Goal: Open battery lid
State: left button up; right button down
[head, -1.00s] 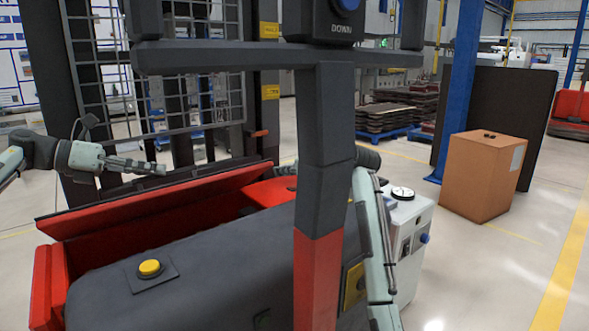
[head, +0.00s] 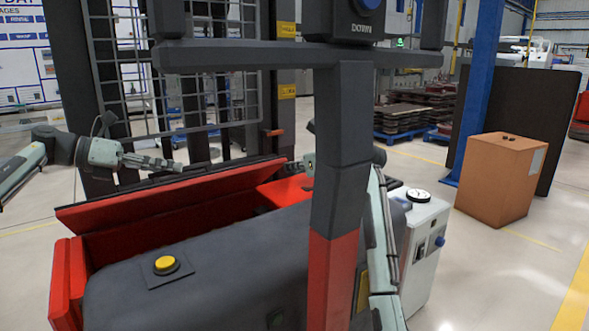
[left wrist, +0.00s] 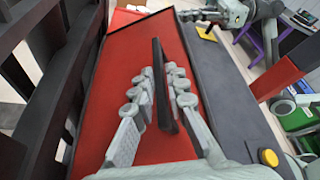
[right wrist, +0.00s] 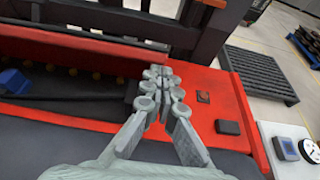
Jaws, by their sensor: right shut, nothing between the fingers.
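The battery lid (head: 170,197) is a long red panel with a dark edge, tilted up along the far side of the dark truck body. Red compartment walls show below it. My left gripper (head: 172,165) is just above and behind the lid's upper edge in the head view. In the left wrist view its fingers (left wrist: 162,70) are apart, with a dark bar (left wrist: 164,85) in line between them over the red panel; contact cannot be told. My right gripper (right wrist: 162,71) is shut and empty, over the compartment's edge beside a red end panel (right wrist: 210,90). The post mostly hides it in the head view.
An upright post (head: 340,150) stands in front of the truck. A yellow button (head: 165,265) sits on the dark cover. A white unit with a gauge (head: 418,195) stands right of my right arm. An orange box (head: 500,180) stands on the clear floor. A mesh guard (head: 180,60) rises behind.

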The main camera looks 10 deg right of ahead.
pick_arm(q)
jog(key=o, duration=0.3)
jog(key=shift+f, duration=0.25)
jog(key=shift+o, duration=0.2)
jog(key=shift+r, duration=0.15)
